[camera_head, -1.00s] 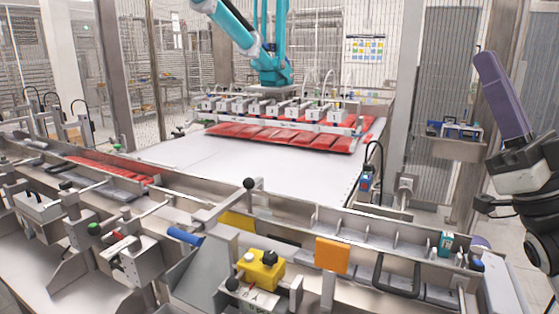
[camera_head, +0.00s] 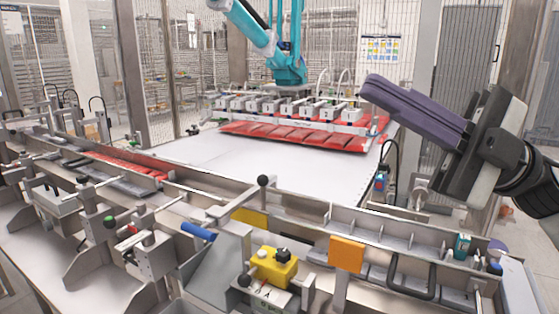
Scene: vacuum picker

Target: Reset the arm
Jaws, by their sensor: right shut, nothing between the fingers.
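My right gripper (camera_head: 372,90) comes in from the right edge in the head view, with long purple fingers lying together and pointing up and left. It is shut with nothing held. It hangs in the air above the right end of the machine rail, in front of the fence and apart from everything around it. My left gripper is not in view.
A teal robot arm (camera_head: 288,65) holds a vacuum picker bar (camera_head: 290,108) over red packs (camera_head: 300,138) on a white table (camera_head: 255,172). A metal rail with clamps, a yellow block (camera_head: 274,268) and an orange plate (camera_head: 346,254) runs across the front.

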